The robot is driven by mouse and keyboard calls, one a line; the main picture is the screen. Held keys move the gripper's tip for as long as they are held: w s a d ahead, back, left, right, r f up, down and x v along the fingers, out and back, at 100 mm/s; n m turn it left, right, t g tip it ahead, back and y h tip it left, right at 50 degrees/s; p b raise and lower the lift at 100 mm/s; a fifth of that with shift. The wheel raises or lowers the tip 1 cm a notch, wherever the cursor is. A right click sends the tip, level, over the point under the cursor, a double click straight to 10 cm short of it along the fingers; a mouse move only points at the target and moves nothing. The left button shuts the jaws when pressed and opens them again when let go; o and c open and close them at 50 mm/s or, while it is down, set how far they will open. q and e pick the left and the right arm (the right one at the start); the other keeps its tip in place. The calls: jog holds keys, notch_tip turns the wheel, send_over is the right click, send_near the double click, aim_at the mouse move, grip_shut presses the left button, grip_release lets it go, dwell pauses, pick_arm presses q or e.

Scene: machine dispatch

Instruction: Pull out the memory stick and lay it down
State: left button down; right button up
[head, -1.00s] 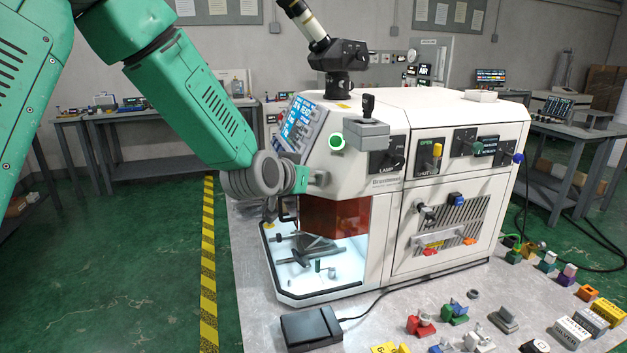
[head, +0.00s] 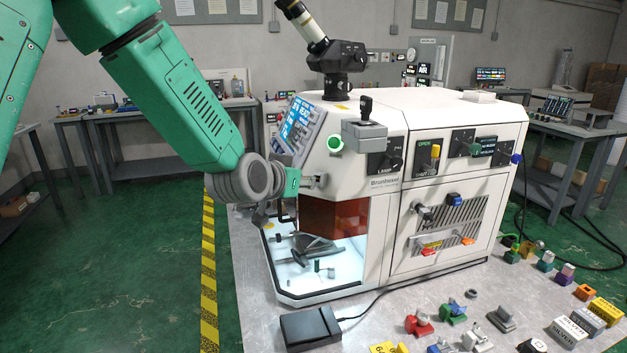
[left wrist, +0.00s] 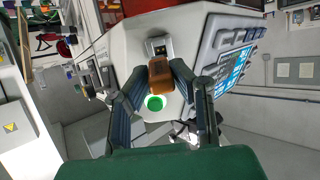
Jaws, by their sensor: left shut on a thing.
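The memory stick, an orange-brown block (left wrist: 160,76), sits between the fingers of my left gripper (left wrist: 160,82) in the left wrist view. The gripper is shut on it. Just beyond the stick is a port (left wrist: 160,47) with a dark opening on the pale machine face. The opening shows past the stick's far end, so the stick looks out of it, close in front. In the head view my left gripper (head: 297,181) is beside the upper left front of the white machine (head: 420,140), below its screen; the stick is hard to make out there. My right gripper is not in view.
A green lit button (head: 335,143) and a grey joystick box (head: 364,133) are close to the gripper. Below are an orange window (head: 335,215) and a lit chamber. A black pad (head: 310,327) lies on the grey table (head: 255,290), with several small parts at right.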

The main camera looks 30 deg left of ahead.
pick_arm(q)
jog(key=shift+v, duration=1)
jog(key=shift+s, duration=0.1)
jog(key=shift+p, duration=0.3)
notch_tip(320, 180, up, 7)
jog(key=p, duration=0.5)
jog(key=shift+f, duration=0.2)
jog(key=shift+f, duration=0.15)
jog(key=s+d+f+b, duration=0.3)
jog(key=f+b, duration=0.3)
jog(key=f, duration=0.6)
jog(key=s+d+f+b, duration=0.3)
jog(key=d+f+b, duration=0.3)
jog(key=f, duration=0.6)
jog(key=s+d+f+h+b, duration=0.1)
jog(key=s+d+f+b, duration=0.2)
jog(key=f, duration=0.9)
jog(key=d+b, duration=0.2)
jog(key=b, duration=0.1)
jog(key=shift+s+f+m+b, duration=0.3)
jog(key=shift+f+m, duration=0.05)
jog(key=shift+m, duration=0.05)
